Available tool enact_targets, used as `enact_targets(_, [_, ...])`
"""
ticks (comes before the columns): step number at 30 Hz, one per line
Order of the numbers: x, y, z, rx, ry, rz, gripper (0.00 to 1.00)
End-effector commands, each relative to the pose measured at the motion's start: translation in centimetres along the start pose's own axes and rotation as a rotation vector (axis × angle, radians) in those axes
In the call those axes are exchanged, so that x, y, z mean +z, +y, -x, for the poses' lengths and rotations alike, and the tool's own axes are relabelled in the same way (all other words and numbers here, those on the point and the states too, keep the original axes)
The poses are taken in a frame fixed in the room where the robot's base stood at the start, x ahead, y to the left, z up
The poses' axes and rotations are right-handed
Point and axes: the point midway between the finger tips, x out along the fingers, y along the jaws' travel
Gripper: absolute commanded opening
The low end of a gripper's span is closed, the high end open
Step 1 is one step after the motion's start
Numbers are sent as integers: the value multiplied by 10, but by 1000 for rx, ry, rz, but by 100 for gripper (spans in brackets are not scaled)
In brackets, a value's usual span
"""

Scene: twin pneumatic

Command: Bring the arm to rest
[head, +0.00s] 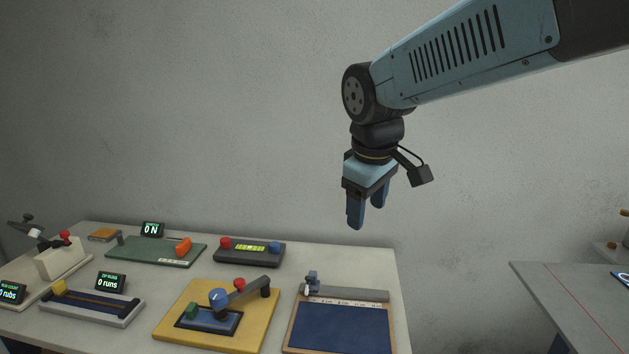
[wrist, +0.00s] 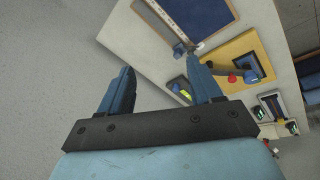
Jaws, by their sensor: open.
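My gripper (head: 367,208) hangs from the raised arm above and behind the right back corner of the table (head: 393,275). Its two blue fingers point down, stand apart and hold nothing. In the wrist view my gripper (wrist: 160,90) is also open, with grey wall or floor between the fingers. The right finger overlaps the table's edge in that view. In the head view the gripper is clear of everything on the table.
The table carries a yellow board with a lever (head: 245,292), a blue panel with a ruler (head: 340,325), a dark box with red and blue knobs (head: 250,252), a green plate (head: 150,250) and a slider track (head: 92,303). A second table (head: 590,290) stands at right. Air around the arm is free.

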Motion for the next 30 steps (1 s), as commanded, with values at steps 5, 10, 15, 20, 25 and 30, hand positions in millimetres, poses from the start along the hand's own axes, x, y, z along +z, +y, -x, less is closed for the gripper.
enact_targets(5, [54, 16, 9, 34, 45, -244, 64])
enact_targets(10, [103, 24, 12, 54, 95, -472, 64])
enact_targets(15, [144, 24, 12, 60, 148, -673, 64])
enact_targets(20, [166, 23, 10, 59, 183, -788, 64])
enact_targets(25, [174, 22, 9, 57, 194, -830, 64])
enact_targets(30, [174, 22, 9, 57, 194, -830, 64])
